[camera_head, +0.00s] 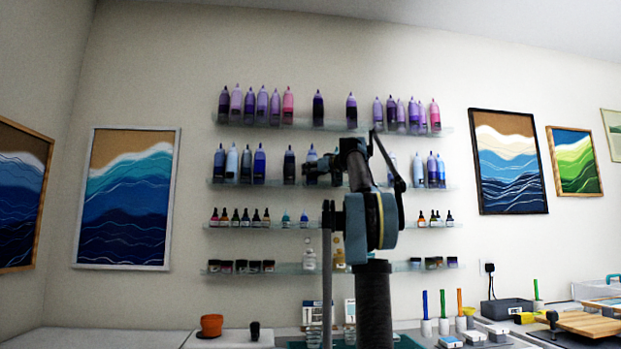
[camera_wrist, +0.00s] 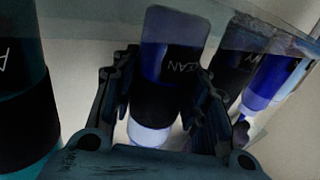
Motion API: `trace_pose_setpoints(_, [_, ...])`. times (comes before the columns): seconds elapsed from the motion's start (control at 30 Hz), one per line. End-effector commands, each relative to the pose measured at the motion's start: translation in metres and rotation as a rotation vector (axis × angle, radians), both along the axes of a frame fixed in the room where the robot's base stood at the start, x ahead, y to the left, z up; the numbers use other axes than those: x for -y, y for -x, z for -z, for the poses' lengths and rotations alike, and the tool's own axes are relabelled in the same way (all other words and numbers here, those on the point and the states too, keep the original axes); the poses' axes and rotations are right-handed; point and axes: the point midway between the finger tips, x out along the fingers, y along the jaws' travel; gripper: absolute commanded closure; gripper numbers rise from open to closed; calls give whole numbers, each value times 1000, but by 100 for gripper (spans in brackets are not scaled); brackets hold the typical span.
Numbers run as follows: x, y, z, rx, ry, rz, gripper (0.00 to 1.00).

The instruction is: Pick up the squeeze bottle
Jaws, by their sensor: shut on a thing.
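A squeeze bottle (camera_wrist: 174,58) with a dark blue band and a partly readable white label, "EAN", is in the middle of the wrist view. It appears upside down in that picture. My gripper (camera_wrist: 165,92) has one finger on each side of it and is shut on it. In the head view my gripper (camera_head: 322,169) is at the second shelf from the top, beside a blue bottle (camera_head: 311,157) partly hidden by the gripper. The held bottle's contact with the shelf is unclear.
Other bottles stand close by in the wrist view, a large teal one (camera_wrist: 30,90) at left and a dark blue one (camera_wrist: 236,62) at right. The glass shelf (camera_head: 265,185) holds several bottles. More shelves lie above and below; a cluttered worktop (camera_head: 415,325) is underneath.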

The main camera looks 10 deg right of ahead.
Motion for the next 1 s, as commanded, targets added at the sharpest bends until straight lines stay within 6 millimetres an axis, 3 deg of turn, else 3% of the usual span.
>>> trace_pose_setpoints(0.5, [0,-1,-51,0,0,0,89])
trace_pose_setpoints(0.7, [0,0,-62,0,0,0,89])
trace_pose_setpoints(1.0, [0,20,-62,0,0,0,89])
